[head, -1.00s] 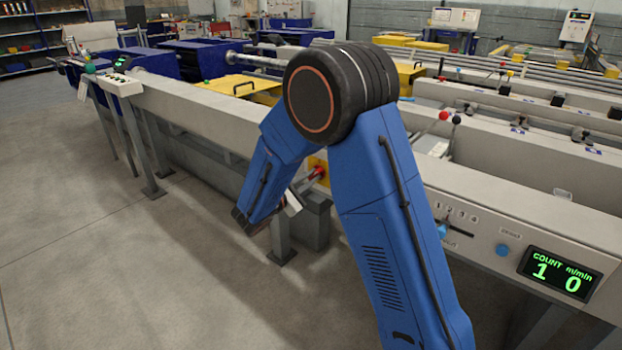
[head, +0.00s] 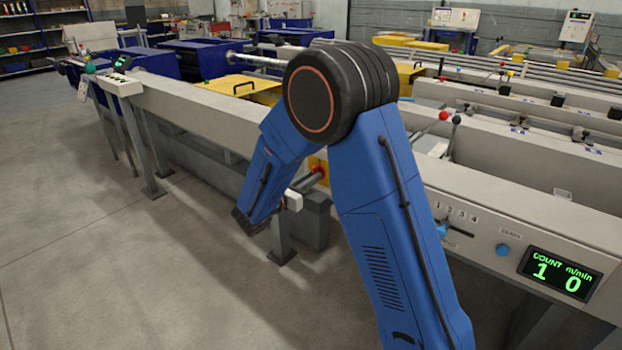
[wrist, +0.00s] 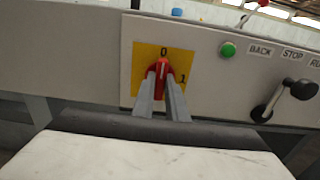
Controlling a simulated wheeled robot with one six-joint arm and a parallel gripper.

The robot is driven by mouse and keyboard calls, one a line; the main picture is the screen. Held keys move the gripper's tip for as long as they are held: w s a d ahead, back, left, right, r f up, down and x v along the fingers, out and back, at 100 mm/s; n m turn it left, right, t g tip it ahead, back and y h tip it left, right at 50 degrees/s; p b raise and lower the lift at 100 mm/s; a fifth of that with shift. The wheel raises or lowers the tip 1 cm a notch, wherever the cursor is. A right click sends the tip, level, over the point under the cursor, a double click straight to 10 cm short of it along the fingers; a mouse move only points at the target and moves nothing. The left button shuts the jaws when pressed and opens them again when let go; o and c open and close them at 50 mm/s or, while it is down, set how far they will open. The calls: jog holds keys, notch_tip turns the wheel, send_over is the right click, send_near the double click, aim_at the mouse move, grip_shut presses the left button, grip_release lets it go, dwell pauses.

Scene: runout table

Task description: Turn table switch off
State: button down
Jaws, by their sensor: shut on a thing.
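The table switch is a red rotary knob (wrist: 162,68) on a yellow plate (wrist: 143,61) marked 0 and 1, on the grey side of the runout table (wrist: 90,55). The knob stands nearly upright in the wrist view, with its light mark toward the 0. My gripper (wrist: 161,74) is shut on the knob, one grey finger on each side. In the head view the knob (head: 319,170) and part of the yellow plate (head: 314,160) show between my arm links. My gripper (head: 308,181) reaches them from the left.
A green button (wrist: 228,49) and a black-knobbed lever (wrist: 290,92) by BACK and STOP labels are right of the switch. A display (head: 560,273) reads COUNT 1 and m/min 0. A grey post (head: 281,238) stands below my wrist. The floor (head: 90,260) to the left is clear.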

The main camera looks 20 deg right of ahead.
jog(key=shift+f, duration=0.1)
dwell(0.3)
jog(key=c, duration=1.8)
grip_release()
jog(key=shift+o, duration=0.2)
jog(key=shift+a, duration=0.15)
jog(key=v, duration=1.7)
jog(key=shift+s, duration=0.15)
